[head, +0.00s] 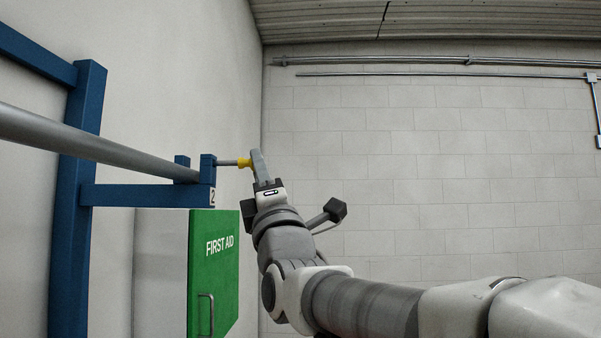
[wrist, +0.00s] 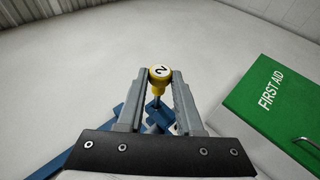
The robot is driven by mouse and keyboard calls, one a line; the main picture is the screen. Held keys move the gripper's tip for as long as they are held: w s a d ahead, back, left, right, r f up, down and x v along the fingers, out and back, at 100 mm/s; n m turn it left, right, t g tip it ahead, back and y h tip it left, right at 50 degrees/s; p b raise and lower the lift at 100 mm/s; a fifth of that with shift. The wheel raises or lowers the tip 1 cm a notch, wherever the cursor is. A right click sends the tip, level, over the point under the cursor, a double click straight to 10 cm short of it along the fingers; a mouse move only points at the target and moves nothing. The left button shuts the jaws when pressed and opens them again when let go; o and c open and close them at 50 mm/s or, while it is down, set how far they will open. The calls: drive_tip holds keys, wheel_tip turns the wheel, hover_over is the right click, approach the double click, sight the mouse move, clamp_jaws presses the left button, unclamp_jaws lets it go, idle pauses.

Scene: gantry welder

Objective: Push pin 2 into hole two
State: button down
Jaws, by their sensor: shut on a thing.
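Pin 2 has a yellow knob (head: 243,163) and a thin grey shaft that points left, roughly level. In the wrist view the knob (wrist: 159,75) shows a white end marked 2, between the finger ends. My gripper (head: 256,163) is shut on the knob. Hole two is at the blue bracket (head: 207,170) above a small plate marked 2. The shaft's far end meets the right face of this bracket in the head view. The hole itself is hidden, so I cannot tell how deep the shaft sits in it.
A grey round bar (head: 100,147) runs to the bracket from the left, above a blue beam (head: 140,195) on a blue post (head: 77,200). A green first aid door (head: 215,270) stands open below the bracket. The space right of my gripper is clear up to the block wall (head: 430,170).

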sight(229, 165)
drive_tip(key=shift+a, duration=0.15)
drive_tip(key=shift+a, duration=2.05)
drive_tip(key=shift+a, duration=0.1)
drive_tip(key=c, duration=1)
unclamp_jaws()
drive_tip(key=o, duration=0.5)
drive_tip(key=shift+a, duration=0.25)
drive_tip(key=shift+d, duration=0.15)
drive_tip(key=shift+f+b, duration=0.15)
drive_tip(key=shift+b, duration=0.2)
